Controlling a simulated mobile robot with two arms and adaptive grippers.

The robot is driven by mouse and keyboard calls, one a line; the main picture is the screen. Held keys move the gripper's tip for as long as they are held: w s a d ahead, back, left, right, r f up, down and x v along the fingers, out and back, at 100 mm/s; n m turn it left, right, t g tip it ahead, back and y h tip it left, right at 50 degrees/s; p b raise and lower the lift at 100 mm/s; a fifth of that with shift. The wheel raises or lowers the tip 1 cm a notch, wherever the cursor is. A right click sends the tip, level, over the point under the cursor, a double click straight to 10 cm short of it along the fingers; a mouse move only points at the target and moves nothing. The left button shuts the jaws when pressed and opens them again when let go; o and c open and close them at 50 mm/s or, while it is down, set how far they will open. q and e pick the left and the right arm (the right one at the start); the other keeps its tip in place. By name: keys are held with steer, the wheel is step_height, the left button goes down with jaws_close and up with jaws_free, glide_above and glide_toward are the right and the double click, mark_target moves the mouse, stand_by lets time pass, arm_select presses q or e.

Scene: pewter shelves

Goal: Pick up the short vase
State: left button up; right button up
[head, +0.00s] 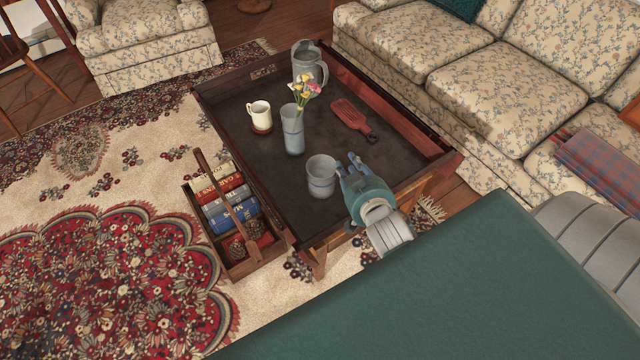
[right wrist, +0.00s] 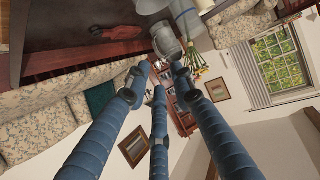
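The short vase (head: 321,178), a squat grey pewter vessel, stands upright on the near part of the dark coffee table. My right gripper (head: 347,163) is just to its right, its blue fingers spread and pointing over the table. No contact with the vase is visible. In the right wrist view the gripper's fingers (right wrist: 161,78) are apart with nothing between them. Grey vessels overlap beyond the fingertips there, and I cannot tell for sure which is the short vase. My left gripper is not in view.
A taller vase with flowers (head: 292,132), a cream mug (head: 260,114), a pewter pitcher (head: 310,62) and a red brush (head: 351,116) share the table. The table's raised rim (head: 262,191) surrounds them. A wooden book caddy (head: 255,262) stands left; a floral sofa (head: 480,85) is right.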

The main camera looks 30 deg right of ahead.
arm_select(q)
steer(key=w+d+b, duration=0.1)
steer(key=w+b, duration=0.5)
steer(key=b, duration=0.2)
arm_select(e)
step_height(320, 180, down, 9)
steer(key=b+x, duration=0.2)
steer(key=x, duration=0.9)
steer(key=shift+w+f+b, duration=0.15)
steer(key=shift+w+b, duration=0.15)
steer(key=shift+b, duration=0.05)
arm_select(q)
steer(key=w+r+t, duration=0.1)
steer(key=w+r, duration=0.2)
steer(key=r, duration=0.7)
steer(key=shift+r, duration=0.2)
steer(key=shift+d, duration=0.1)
arm_select(e)
steer(key=shift+c, duration=0.5)
jaws_close()
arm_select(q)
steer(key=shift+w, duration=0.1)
